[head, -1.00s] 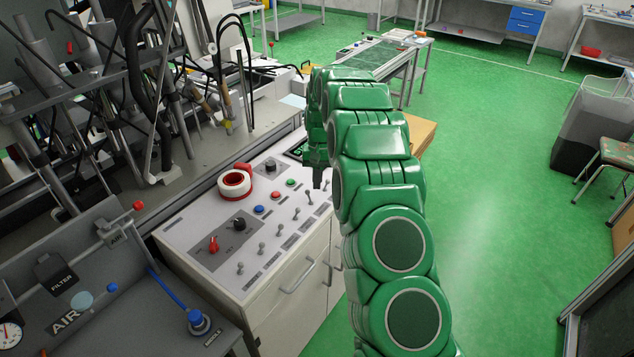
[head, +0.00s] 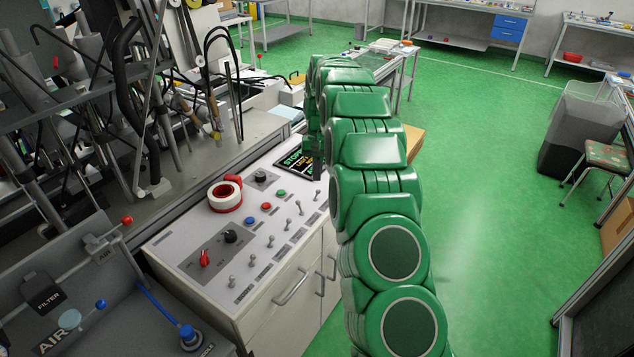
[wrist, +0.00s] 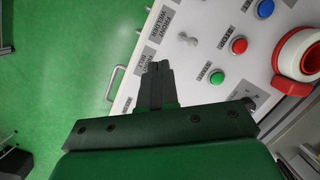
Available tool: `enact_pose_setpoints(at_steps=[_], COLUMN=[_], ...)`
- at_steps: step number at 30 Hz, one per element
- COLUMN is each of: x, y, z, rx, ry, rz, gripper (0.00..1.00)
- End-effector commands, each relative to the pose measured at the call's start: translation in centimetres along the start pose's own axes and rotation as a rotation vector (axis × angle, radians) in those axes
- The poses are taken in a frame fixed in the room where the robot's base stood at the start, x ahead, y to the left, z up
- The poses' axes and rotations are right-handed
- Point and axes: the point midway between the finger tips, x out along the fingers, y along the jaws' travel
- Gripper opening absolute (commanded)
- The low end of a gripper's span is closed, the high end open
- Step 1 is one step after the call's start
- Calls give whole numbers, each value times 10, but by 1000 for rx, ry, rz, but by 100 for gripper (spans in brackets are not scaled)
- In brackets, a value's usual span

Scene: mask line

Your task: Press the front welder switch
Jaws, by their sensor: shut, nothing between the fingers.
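The white control panel (head: 185,262) carries a row of toggle switches along its right side. In the wrist view, the front welder switch (wrist: 188,39) is a pale toggle beside the label reading "FRONT WELDER" (wrist: 163,23). My gripper (wrist: 158,69) is shut and empty over the panel's edge, just below that label in the picture and apart from the toggle. A second, partly covered label (wrist: 146,58) lies beside the fingertips. In the head view, my gripper (head: 317,168) hangs over the panel's far end, largely hidden by my arm.
A white and red tape roll (head: 225,196) lies on the panel, near blue, red and green buttons (head: 281,192). Cabinet handles (head: 294,287) project below. Green floor (head: 480,200) is open to the right.

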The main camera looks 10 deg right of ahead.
Motion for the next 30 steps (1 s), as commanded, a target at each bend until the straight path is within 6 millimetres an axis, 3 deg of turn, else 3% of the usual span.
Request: enact_pose_setpoints(at_steps=[12, 30], x=[-43, -54], y=[-8, -10], z=[-7, -8], rx=[0, 0], ry=[3, 2], rz=[-1, -1], gripper=[0, 0])
